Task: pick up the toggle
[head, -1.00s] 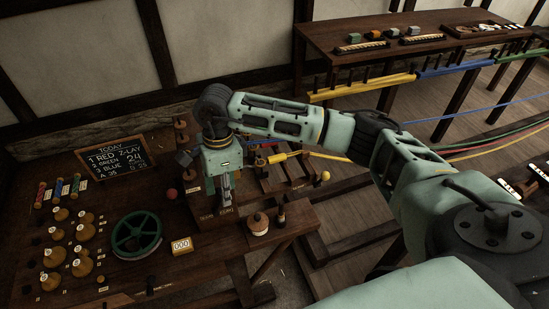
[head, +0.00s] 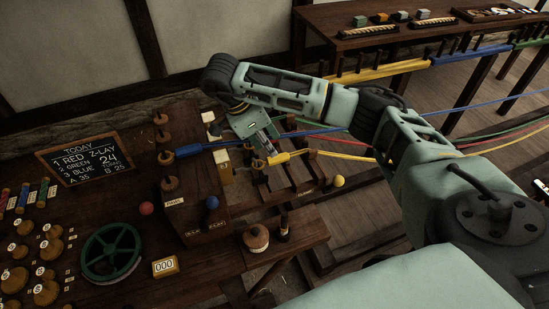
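I cannot tell for sure which piece is the toggle. A small dark upright peg (head: 284,229) stands at the front right of the bench, beside a round wooden piece with a knob (head: 256,238). My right gripper (head: 270,154) points down over the rear right of the bench, close to a yellow rope end (head: 285,158) and a cream block (head: 223,167). The peg is well below the gripper in the picture, apart from it. The fingers are small and dark, and their opening is unclear. My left gripper is not in view.
A blue-knobbed lever (head: 211,203) stands on a wooden box. A blue rope end (head: 188,151), a red ball (head: 146,208), a green wheel (head: 111,253), a counter reading 000 (head: 165,267) and a chalkboard (head: 84,161) are to the left. Stretched ropes run off right.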

